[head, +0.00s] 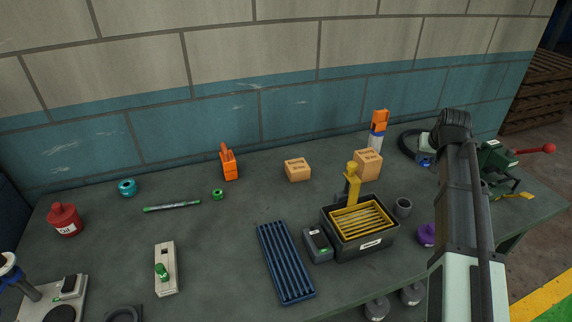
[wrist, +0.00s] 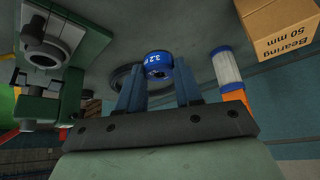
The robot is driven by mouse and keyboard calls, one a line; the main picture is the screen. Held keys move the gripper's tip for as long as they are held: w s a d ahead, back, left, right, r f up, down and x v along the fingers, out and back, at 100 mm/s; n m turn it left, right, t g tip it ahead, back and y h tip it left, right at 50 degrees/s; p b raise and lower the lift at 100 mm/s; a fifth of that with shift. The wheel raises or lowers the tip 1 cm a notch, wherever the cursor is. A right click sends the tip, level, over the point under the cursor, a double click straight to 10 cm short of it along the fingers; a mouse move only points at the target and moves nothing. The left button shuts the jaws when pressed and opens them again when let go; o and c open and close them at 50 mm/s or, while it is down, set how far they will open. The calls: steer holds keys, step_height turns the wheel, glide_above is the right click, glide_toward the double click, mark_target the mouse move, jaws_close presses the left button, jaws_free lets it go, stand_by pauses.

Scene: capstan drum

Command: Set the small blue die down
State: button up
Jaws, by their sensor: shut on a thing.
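The small blue die (wrist: 158,64) is a short round piece with white "3.2" lettering and a dark hole in its face. My gripper (wrist: 159,78) is shut on it, with one blue-grey finger on each side. In the head view the die (head: 424,161) shows as a small blue spot at my gripper (head: 427,153), at the right rear of the bench. I cannot tell whether the die touches the bench top. My wrist and arm hide part of this area in the head view.
A black ring (head: 408,146) lies just behind and left of my gripper. A green machine (head: 492,156) with a red-knobbed lever stands to the right. A purple object (head: 427,235) lies nearer the front.

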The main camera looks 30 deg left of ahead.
mark_target(426, 160)
step_height(426, 160, up, 5)
steer(key=shift+w+f, duration=0.1)
steer(key=shift+a, duration=0.55)
steer(key=a+n, duration=0.1)
steer(key=a, duration=0.5)
steer(key=a+n+y, duration=0.1)
steer(key=a, duration=0.5)
steer(key=shift+w, duration=0.15)
steer(key=s+a+n+g+y, duration=0.15)
steer(key=s+a, duration=0.25)
steer(key=a, duration=0.9)
steer(key=s+a+n, duration=0.3)
steer(key=s+a, duration=0.2)
steer(key=a, duration=0.8)
steer(key=s+a+n+g+y, duration=0.1)
steer(key=s+a+n, duration=0.25)
steer(key=a, duration=0.95)
steer(key=shift+m, duration=0.5)
steer(key=shift+s+f, duration=0.15)
steer(key=shift+f, duration=3.6)
steer(key=shift+s+f, duration=0.15)
steer(key=shift+f, duration=3.55)
steer(key=shift+f, duration=0.15)
